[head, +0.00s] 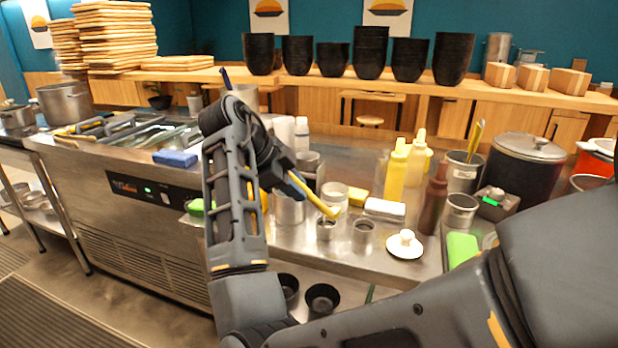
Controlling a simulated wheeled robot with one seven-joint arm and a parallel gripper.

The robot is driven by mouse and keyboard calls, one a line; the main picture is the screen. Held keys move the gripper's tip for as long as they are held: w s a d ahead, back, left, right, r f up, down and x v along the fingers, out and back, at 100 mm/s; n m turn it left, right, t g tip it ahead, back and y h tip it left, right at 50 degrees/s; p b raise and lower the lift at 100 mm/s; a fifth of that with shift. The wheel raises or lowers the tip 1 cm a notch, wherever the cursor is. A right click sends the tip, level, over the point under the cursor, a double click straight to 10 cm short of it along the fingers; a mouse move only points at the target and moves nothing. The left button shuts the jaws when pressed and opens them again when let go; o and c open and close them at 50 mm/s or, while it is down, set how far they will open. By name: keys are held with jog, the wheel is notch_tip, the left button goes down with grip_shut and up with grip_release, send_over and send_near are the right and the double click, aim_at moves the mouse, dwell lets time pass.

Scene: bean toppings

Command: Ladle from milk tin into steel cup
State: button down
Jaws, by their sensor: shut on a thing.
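My gripper (287,178) is shut on a yellow ladle handle (314,197). The handle slants down to the right, and its lower end is at or just above a small steel cup (326,231). I cannot tell whether the ladle's bowl is inside that cup or what it holds. A second small steel cup (364,233) stands to the right. A pale tin (334,193), perhaps the milk tin, stands just behind the handle. A larger steel container (289,212) stands left of the cup, partly hidden by my arm.
A white lidded dish (405,245) sits near the counter's front edge. Yellow squeeze bottles (393,178), a brown bottle (434,202) and a black pot (516,170) stand to the right. Black bowls (370,52) line the back shelf. My arm hides part of the counter.

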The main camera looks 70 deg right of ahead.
jog(key=w+a+f+n+g+h+b, duration=0.1)
jog(key=w+f+n+g+h+b, duration=0.1)
jog(key=f, duration=0.4)
jog(key=w+a+f+n+g+h+b, duration=0.2)
jog(key=f+n+g+h+b, duration=0.2)
jog(key=f+g+h+b, duration=0.1)
jog(key=shift+w+a+f+n+g+h+b, duration=0.35)
jog(key=shift+f+h+b, duration=0.25)
jog(key=shift+f+b, duration=0.25)
jog(key=shift+s, duration=0.1)
jog(key=shift+d, duration=0.1)
